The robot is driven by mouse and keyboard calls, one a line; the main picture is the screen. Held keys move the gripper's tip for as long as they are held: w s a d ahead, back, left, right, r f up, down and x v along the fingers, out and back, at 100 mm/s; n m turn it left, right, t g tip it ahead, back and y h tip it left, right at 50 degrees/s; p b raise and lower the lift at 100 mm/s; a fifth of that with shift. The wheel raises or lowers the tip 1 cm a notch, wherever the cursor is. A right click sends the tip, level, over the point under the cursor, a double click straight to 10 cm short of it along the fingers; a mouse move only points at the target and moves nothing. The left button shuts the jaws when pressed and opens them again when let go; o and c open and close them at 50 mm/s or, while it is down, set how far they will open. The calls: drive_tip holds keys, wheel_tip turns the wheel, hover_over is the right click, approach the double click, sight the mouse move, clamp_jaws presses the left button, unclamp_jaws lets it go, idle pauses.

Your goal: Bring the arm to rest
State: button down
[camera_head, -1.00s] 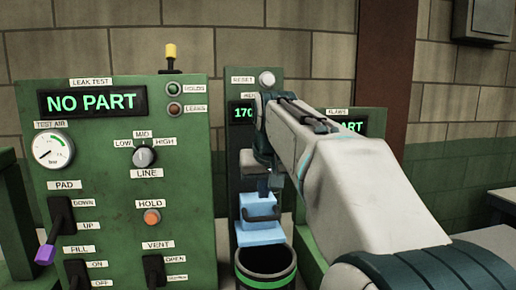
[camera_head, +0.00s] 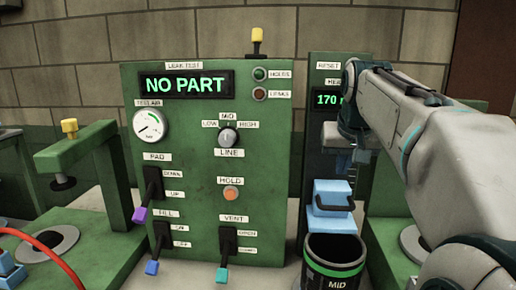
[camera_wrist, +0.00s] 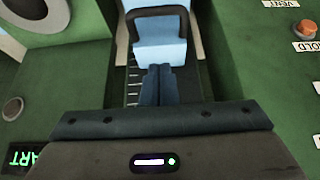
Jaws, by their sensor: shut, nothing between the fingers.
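My arm reaches in from the right in the head view. My gripper (camera_head: 352,176) points down beside the height gauge, near a light-blue block with a dark handle (camera_head: 332,196). In the wrist view the dark fingers (camera_wrist: 157,72) are together with nothing between them. There the blue block (camera_wrist: 165,52) and its handle lie just beyond the fingertips. I cannot tell whether they touch.
The green leak-test panel (camera_head: 205,130) reads NO PART and carries levers, a dial and a knob. A dark bin labelled MID (camera_head: 333,262) stands below the blue block. A green clamp stand (camera_head: 85,150) and red hose (camera_head: 45,252) are at left.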

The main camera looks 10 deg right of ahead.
drive_tip(key=s+a+f+n+g, duration=0.1)
drive_tip(key=s+a+f, duration=0.3)
drive_tip(key=s+f, duration=0.2)
drive_tip(key=s+a+f+n+g+y, duration=0.1)
drive_tip(key=s+a+f, duration=0.4)
drive_tip(key=f, duration=0.5)
drive_tip(key=s+a+f+n+p, duration=0.1)
drive_tip(key=s+a+f, duration=0.3)
drive_tip(key=s+f, duration=0.3)
drive_tip(key=shift+a+f+g+y, duration=0.3)
drive_tip(key=shift+a+f+g, duration=0.05)
drive_tip(key=shift+f+g, duration=0.05)
